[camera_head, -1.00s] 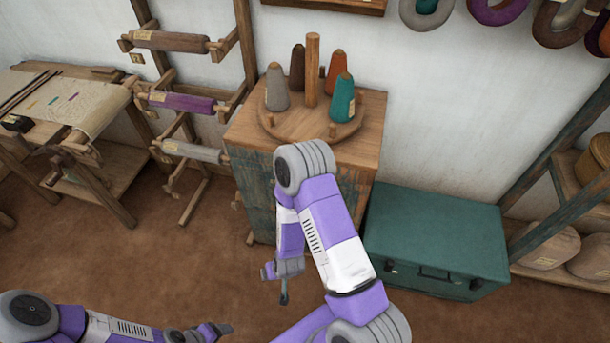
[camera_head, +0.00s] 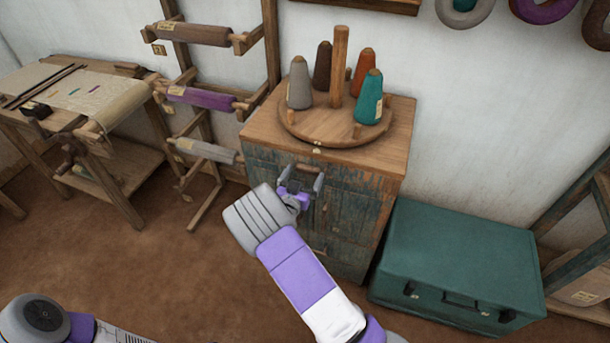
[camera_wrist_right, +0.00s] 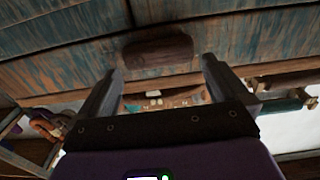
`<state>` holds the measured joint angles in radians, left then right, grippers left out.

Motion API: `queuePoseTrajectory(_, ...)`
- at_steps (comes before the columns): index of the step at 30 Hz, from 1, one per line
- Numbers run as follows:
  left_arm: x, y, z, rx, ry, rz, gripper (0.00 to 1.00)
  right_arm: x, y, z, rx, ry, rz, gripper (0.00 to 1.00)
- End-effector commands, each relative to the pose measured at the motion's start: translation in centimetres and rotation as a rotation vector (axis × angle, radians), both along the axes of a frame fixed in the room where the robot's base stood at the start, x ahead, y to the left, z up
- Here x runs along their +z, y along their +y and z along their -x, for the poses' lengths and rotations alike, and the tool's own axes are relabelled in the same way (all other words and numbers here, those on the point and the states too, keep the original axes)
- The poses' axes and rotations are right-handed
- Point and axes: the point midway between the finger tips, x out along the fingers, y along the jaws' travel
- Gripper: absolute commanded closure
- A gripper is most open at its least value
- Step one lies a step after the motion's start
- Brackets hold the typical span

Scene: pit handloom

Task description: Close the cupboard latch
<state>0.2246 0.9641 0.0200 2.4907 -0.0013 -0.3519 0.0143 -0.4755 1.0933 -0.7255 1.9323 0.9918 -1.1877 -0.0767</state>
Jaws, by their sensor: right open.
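The cupboard (camera_head: 355,215) has worn blue-green doors and a plain wooden top. A short brown wooden latch piece (camera_head: 308,169) sits high on its front, just under the top edge. In the right wrist view the latch piece (camera_wrist_right: 158,52) lies crosswise between and just beyond my fingertips. My right gripper (camera_head: 301,176) is open in front of the cupboard, its two fingers on either side of the latch piece; it also shows in the right wrist view (camera_wrist_right: 162,72). I cannot tell whether a finger touches it. My left gripper is out of view.
A round wooden stand (camera_head: 335,128) with several yarn cones sits on the cupboard. A teal chest (camera_head: 460,260) stands close on the right. A yarn rack (camera_head: 205,150) is left of the cupboard, with a work table (camera_head: 120,185) beyond. Brown floor is clear in front.

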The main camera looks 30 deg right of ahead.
Motion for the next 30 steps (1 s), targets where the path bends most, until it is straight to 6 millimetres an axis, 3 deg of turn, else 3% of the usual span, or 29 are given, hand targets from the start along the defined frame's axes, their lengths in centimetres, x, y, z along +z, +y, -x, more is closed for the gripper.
queuePoseTrajectory(4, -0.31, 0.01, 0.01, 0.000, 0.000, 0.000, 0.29, -0.07, -1.03, -0.85, 0.000, 0.000, 0.000, 0.00)
queuePoseTrajectory(13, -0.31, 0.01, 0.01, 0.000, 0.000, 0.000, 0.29, -0.03, -1.23, -1.04, 0.001, 0.001, -0.002, 0.00)
queuePoseTrajectory(21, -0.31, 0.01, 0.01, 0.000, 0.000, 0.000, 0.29, -0.06, -1.20, -1.02, 0.001, 0.002, -0.001, 0.40)
queuePoseTrajectory(30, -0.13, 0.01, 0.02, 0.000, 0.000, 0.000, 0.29, -0.16, -1.15, -1.04, 0.002, 0.030, 0.022, 0.41)
